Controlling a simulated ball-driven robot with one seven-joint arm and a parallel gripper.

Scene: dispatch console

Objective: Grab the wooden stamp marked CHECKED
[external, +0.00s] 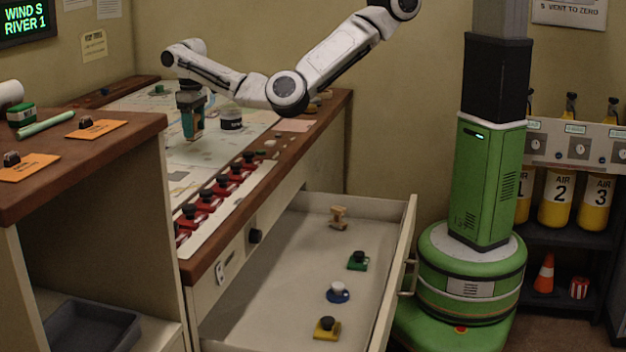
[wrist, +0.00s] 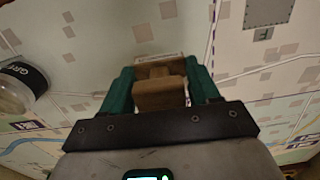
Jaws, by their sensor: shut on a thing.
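My gripper (external: 193,132) is low over the map table in the external view. In the wrist view its two green fingers (wrist: 162,90) are shut on a wooden stamp (wrist: 160,93), which sits between them above the map. The held stamp's marking cannot be read, and I cannot tell whether it touches the table. In the external view the fingers hide most or all of it. Another wooden stamp (external: 339,217) lies in the open drawer (external: 290,290), with a green stamp (external: 358,260), a blue-based stamp (external: 338,292) and a yellow stamp (external: 326,328).
A jar with a dark label (external: 231,120) stands beside my gripper; it shows at the left of the wrist view (wrist: 22,88). Several red-based knobs (external: 210,197) line the table's front edge. A raised wooden counter (external: 75,165) stands at the left. The open drawer juts out below the table.

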